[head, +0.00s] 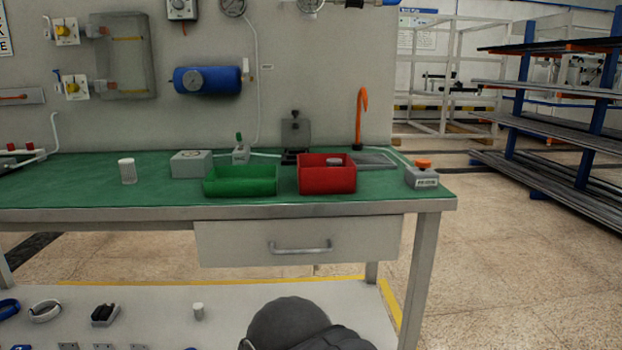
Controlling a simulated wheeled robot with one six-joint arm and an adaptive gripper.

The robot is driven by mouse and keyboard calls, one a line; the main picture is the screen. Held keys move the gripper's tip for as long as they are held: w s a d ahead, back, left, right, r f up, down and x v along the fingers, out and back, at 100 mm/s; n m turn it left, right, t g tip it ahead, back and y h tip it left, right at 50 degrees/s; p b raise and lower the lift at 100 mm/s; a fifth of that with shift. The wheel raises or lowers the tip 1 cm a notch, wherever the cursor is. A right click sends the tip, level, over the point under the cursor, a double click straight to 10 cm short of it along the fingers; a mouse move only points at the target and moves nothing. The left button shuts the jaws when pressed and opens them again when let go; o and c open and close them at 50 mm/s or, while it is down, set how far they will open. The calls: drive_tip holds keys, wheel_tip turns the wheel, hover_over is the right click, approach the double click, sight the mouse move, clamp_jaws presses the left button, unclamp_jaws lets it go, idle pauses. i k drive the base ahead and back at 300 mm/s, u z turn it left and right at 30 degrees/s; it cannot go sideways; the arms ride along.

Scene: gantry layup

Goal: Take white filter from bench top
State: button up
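A white cylinder that looks like the white filter (127,171) stands upright on the left part of the green bench top (75,188) in the head view. It is left of the grey box and the green bin, with bare green surface around it. A dark rounded part of my arm shows at the bottom middle of the view, in front of the lower shelf. My gripper is not in view, so whether it holds anything cannot be seen.
A green bin (240,181) and a red bin (326,174) stand at the bench's middle. A grey box (191,163), a small bottle (240,150) and an orange hook (361,118) stand behind. A drawer (299,242) hangs below. A smaller cylinder (198,311) is on the lower shelf.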

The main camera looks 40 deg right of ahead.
sight(127, 165)
drive_tip(key=u, duration=2.95)
drive_tip(key=k, duration=1.5)
drive_tip(key=z, duration=1.1)
drive_tip(key=i, duration=1)
drive_tip(key=z, duration=0.05)
